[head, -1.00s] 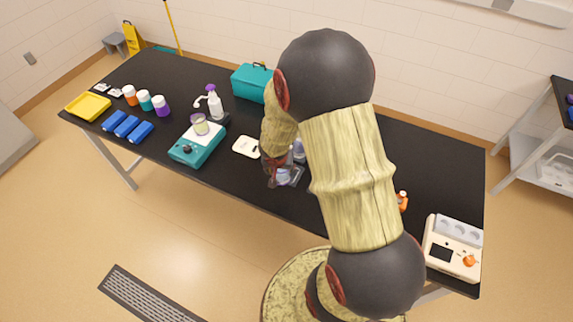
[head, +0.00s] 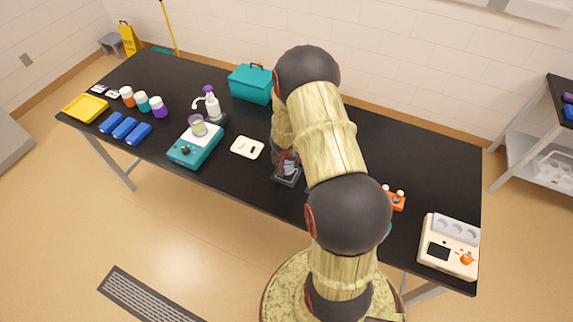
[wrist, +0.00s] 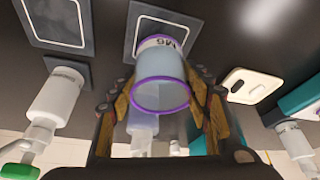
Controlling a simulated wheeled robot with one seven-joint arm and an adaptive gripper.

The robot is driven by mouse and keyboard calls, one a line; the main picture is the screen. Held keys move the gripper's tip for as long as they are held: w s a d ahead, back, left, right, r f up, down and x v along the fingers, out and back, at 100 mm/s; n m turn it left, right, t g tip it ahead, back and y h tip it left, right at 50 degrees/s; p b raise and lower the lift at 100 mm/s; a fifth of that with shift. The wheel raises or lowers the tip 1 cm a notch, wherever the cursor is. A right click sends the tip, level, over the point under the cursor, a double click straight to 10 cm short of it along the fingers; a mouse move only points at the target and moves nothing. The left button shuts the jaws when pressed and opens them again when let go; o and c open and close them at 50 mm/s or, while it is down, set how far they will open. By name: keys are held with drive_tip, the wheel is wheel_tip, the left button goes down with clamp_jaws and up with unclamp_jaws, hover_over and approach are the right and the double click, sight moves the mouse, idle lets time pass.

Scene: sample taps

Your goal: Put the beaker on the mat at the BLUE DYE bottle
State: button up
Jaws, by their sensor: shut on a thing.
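The beaker (wrist: 160,80) is clear with a purple rim and a label on its side. My gripper (wrist: 163,92) is shut on it, with a finger on each side. In the wrist view, the beaker's far end overlaps a dark mat with a pale outline (wrist: 132,40); I cannot tell if it touches it. In the head view, my gripper (head: 285,160) is low over this mat (head: 288,181). A pale bottle (wrist: 143,127) shows partly behind the beaker. No bottle label is readable, so I cannot tell which is BLUE DYE.
Another outlined mat (wrist: 58,22) lies beside it, with a green-tipped white bottle (wrist: 55,100). A white plate (head: 247,147), a teal device (head: 195,147) and a teal box (head: 252,84) stand to the left. A cream device (head: 449,247) stands at the right end. My arm hides the table's middle.

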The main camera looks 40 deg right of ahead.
drive_tip(key=shift+f, duration=1)
drive_tip(key=shift+f+b, duration=0.2)
drive_tip(key=shift+b, duration=0.15)
drive_tip(key=o, duration=1.1)
drive_tip(key=shift+o, duration=0.7)
drive_tip(key=shift+r, duration=0.15)
